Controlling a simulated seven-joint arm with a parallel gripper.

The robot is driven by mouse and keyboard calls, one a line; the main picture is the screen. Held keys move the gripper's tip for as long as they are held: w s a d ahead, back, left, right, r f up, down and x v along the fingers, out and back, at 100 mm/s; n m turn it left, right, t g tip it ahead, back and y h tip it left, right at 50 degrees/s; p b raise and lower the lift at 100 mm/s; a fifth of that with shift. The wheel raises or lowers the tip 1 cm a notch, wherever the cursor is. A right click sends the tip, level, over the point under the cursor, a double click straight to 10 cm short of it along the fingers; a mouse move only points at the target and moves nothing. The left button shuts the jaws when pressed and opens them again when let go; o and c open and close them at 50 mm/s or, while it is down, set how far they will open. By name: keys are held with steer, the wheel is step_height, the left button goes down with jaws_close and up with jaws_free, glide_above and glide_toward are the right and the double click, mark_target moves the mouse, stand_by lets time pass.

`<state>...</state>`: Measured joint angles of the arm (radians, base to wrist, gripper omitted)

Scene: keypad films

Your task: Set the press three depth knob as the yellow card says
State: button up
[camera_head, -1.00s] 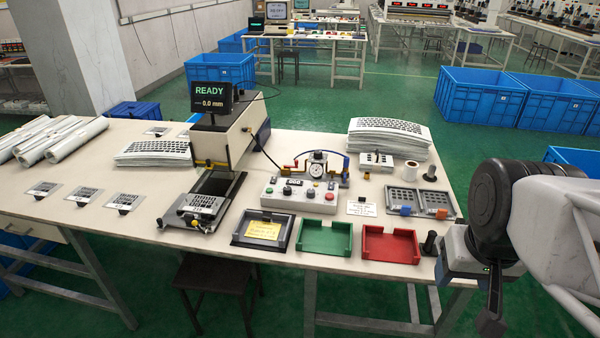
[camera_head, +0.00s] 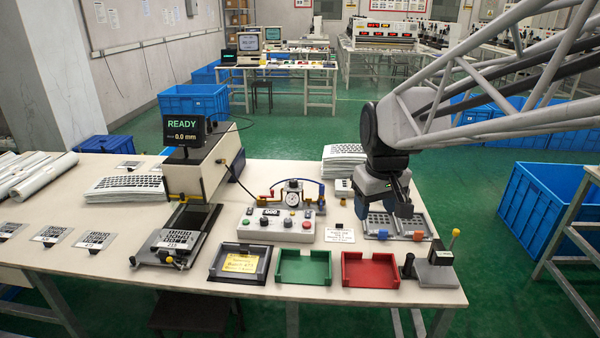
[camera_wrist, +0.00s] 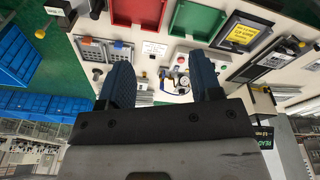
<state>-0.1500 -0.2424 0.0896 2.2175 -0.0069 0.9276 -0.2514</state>
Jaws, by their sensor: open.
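The yellow card (camera_head: 240,263) lies in a black tray at the table's front; its writing is too small to read. It also shows in the wrist view (camera_wrist: 243,34). The press (camera_head: 197,168) stands left of centre, its display (camera_head: 186,130) reading "READY" and 0.0 mm. Beside it, a grey control box (camera_head: 268,236) carries several buttons and knobs and a small dark display. I cannot tell which knob sets depth. My gripper (camera_head: 383,208) is open, pointing down above the table, right of the control box. In the wrist view its blue fingers (camera_wrist: 161,82) are apart with nothing held between them.
A green tray (camera_head: 300,282) and a red tray (camera_head: 370,285) stand right of the card's tray. A gauge (camera_head: 292,198) with hoses stands behind the control box. A device with a yellow-knobbed lever (camera_head: 437,272) is at the right corner. Keypad sheets (camera_head: 125,188) lie at left.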

steer(key=w+a+f+n, duration=0.2)
steer(key=w+a, duration=0.4)
steer(key=w, duration=0.3)
steer(key=n+g, duration=0.2)
steer(key=n, duration=0.5)
glide_above(264, 218)
steer(key=f, duration=1.9)
steer(key=shift+s+d, duration=0.2)
steer(key=shift+d, duration=0.05)
steer(key=shift+w+a+f, duration=0.1)
steer(key=shift+a+f, duration=0.1)
steer(key=shift+a, duration=0.05)
steer(key=shift+f, duration=0.1)
steer(key=shift+f, duration=3.8)
steer(key=c, duration=0.9)
